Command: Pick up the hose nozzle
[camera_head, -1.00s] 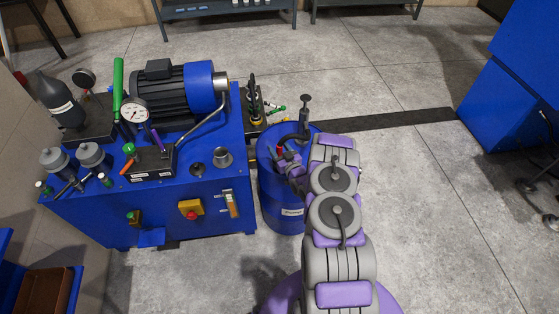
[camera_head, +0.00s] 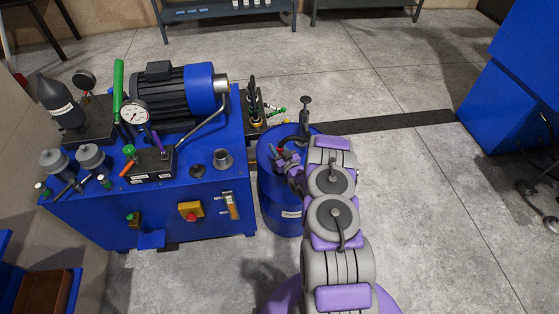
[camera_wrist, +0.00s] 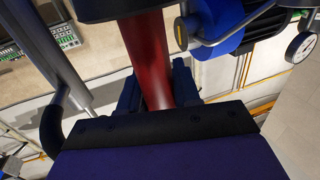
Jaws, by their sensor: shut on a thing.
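The hose nozzle shows as a red cylindrical body (camera_wrist: 146,55) in the wrist view, running upward from between my gripper's dark fingers. My gripper (camera_wrist: 157,92) is shut on it, with one finger on each side. In the head view, my gripper (camera_head: 284,156) is over the top of the blue drum (camera_head: 268,195), and only a small red part of the nozzle shows there. My fingers and arm hide most of it. In the wrist view, a wide black part crosses the nozzle's upper end.
A hand pump (camera_head: 305,104) with a curved black spout stands at the drum's back edge, close to my gripper. The blue hydraulic unit (camera_head: 120,215) with motor and gauges stands directly left of the drum. The floor (camera_head: 420,190) to the right is clear.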

